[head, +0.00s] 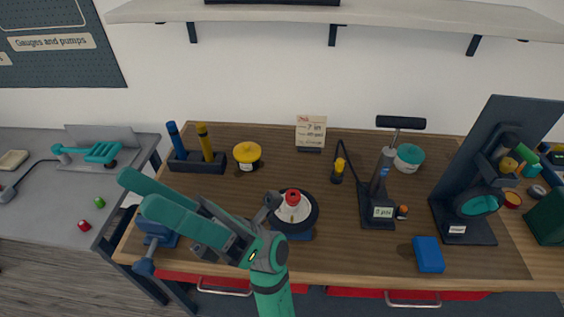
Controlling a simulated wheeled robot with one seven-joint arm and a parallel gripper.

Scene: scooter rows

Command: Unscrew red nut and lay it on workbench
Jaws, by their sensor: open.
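The nut's top and side show clearly. My gripper (271,200) is dark grey and small in the head view, just left of the nut. It is open and nothing shows between its jaws. I cannot tell its height over the bench or whether it touches the nut or disc. My teal arm covers the bench's front left.
A blue vise (158,232) is partly behind my arm. A yellow pot (247,155) and a rack (195,161) with blue and yellow tools stand behind. A stand (379,205) and blue box (428,254) are right. Bare wood lies between disc and stand.

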